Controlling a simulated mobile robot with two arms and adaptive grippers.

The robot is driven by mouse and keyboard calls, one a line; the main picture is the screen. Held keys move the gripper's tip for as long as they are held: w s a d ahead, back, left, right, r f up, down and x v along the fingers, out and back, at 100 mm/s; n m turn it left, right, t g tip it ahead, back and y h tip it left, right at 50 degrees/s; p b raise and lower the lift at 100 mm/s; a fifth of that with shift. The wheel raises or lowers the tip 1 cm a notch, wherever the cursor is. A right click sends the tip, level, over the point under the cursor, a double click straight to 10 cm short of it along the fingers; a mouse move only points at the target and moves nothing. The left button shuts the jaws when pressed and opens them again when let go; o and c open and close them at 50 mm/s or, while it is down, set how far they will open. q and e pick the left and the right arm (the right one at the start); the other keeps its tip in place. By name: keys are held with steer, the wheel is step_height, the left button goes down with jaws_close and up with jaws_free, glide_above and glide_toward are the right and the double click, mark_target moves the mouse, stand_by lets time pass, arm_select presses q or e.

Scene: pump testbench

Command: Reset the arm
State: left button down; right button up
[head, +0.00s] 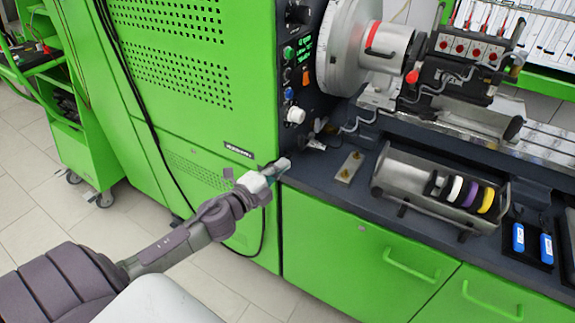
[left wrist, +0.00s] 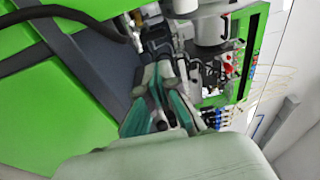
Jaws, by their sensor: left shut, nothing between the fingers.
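My left arm reaches in from the lower left in the head view. Its gripper (head: 283,166) is at the left front corner of the dark bench top (head: 325,176), beside the green machine cabinet (head: 190,90). The gripper is shut and empty. In the left wrist view the gripper's fingers (left wrist: 163,78) show in front of the bench, with teal parts on them. Whether the fingers touch the bench edge I cannot tell. My right gripper is not in view.
A metal tray (head: 405,172) with coloured rings stands on the bench, right of a small plate (head: 349,167). Blue items (head: 518,238) lie at the right. Black cables hang down the cabinet near my left arm. A green trolley (head: 85,130) stands on the tiled floor at left.

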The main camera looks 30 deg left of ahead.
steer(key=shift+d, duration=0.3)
arm_select(q)
steer(key=s+a+f+n+g+y, duration=0.2)
steer(key=f+n, duration=0.1)
steer(key=f, duration=0.7)
steer(key=s+a+f+n+g+y, duration=0.1)
steer(key=s+a+f+n+g, duration=0.15)
steer(key=f, duration=0.85)
steer(key=s+d+f+n+g, duration=0.1)
steer(key=s+f+n+g, duration=0.1)
steer(key=s+f, duration=0.45)
steer(key=s+d+f+n+g, duration=0.1)
steer(key=s+f+n+g, duration=0.15)
steer(key=f, duration=0.75)
steer(key=s+d+f+n+g, duration=0.2)
steer(key=s+d+f, duration=0.2)
steer(key=s, duration=0.6)
steer(key=s+d+f+n+g, duration=0.2)
steer(key=s+d+f, duration=0.3)
steer(key=s+f, duration=0.3)
steer(key=s+d+f+n+g+h, duration=0.1)
steer(key=s+d+f+g, duration=0.3)
steer(key=s, duration=1)
step_height(320, 180, down, 2)
steer(key=shift+d+f+n, duration=0.2)
steer(key=shift+f+n, duration=0.05)
steer(key=shift+n, duration=0.65)
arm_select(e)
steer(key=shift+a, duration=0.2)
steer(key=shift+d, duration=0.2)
